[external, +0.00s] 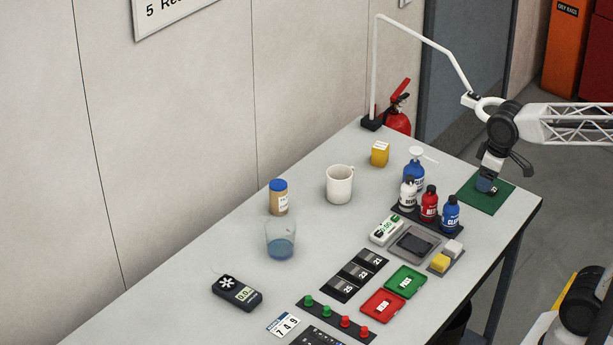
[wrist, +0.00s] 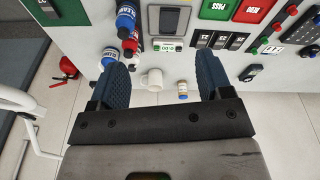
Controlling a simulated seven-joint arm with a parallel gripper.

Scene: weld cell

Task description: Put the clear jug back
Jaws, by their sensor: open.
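The clear jug (external: 280,240) stands upright on the table, with blue liquid or a blue tint in its lower part. It is in front of the blue-lidded jar (external: 278,197), left of the white mug (external: 340,185). My gripper (external: 487,184) is far from it, over the green mat (external: 493,203) at the table's right end. In the wrist view my gripper (wrist: 160,66) shows two blue fingers spread wide with nothing held between them. The mug (wrist: 153,79) and jar (wrist: 182,89) show past the fingers; I cannot make out the jug there.
Bottles (external: 429,205) stand in a dark rack between the jug and my gripper. A yellow box (external: 380,154), a scale (external: 415,241), red tray (external: 383,306) and black meter (external: 237,292) are also on the table. A white lamp arm (external: 375,70) rises at the back corner.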

